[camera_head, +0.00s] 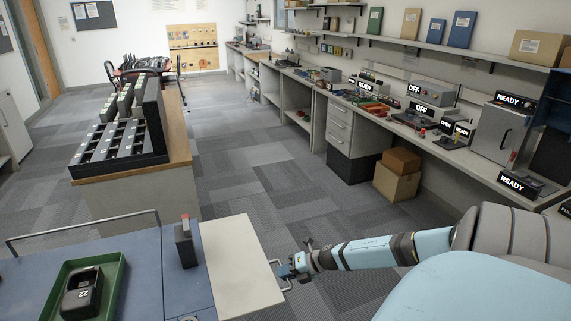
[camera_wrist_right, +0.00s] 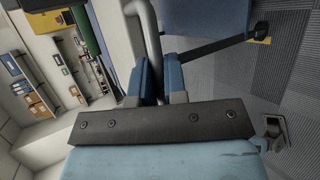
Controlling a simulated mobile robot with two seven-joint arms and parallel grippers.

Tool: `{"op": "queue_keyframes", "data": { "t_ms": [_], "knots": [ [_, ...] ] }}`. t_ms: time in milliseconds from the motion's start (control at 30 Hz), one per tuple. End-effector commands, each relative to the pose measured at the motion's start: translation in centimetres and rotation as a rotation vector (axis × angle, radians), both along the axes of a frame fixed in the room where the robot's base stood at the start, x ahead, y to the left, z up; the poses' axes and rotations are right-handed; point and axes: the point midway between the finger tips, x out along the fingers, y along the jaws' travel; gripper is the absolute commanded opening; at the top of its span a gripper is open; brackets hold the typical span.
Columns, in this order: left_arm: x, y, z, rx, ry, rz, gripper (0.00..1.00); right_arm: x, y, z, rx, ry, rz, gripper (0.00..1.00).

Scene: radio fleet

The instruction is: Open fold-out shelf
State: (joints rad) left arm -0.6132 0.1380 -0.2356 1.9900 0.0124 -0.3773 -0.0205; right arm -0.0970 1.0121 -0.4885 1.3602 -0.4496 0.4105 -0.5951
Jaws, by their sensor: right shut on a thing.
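The fold-out shelf (camera_head: 240,262) is a cream panel along the right side of the blue cart top (camera_head: 188,282). It looks roughly level with that top. A thin metal handle (camera_head: 276,263) is on the shelf's right edge. My right gripper (camera_head: 285,271) is at this handle, with its arm reaching in from the right. In the right wrist view, its blue fingers (camera_wrist_right: 158,82) are shut around the grey handle bar (camera_wrist_right: 150,38), with the cream shelf panel (camera_wrist_right: 112,45) beside it. My left gripper is not in view.
On the cart are a green tray (camera_head: 113,280) holding a black device marked 22 (camera_head: 82,293) and an upright dark radio (camera_head: 185,244). A metal rail (camera_head: 85,230) runs along the cart's back. Cardboard boxes (camera_head: 397,175) stand by the right-hand workbench. The carpet between is clear.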

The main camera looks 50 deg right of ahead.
Motion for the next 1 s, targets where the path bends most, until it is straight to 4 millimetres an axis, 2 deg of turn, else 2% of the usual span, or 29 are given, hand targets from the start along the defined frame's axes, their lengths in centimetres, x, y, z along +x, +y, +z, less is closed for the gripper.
{"op": "queue_keyframes", "data": {
  "t_ms": [300,333,367,767,1000],
  "knots": [
    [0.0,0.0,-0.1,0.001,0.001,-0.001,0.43,0.0,0.2,0.0,0.003,-0.001,0.002,0.00],
    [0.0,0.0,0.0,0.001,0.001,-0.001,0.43,0.0,0.2,0.0,0.004,-0.002,0.002,0.15],
    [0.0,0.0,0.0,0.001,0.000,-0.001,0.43,0.0,0.3,0.0,0.004,-0.001,0.003,0.22],
    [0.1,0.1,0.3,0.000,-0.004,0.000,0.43,-0.4,-0.1,0.2,0.001,0.000,0.002,0.22],
    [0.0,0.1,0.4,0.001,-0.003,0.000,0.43,-3.0,-1.6,1.8,0.001,0.004,0.002,0.22]
  ]
}}
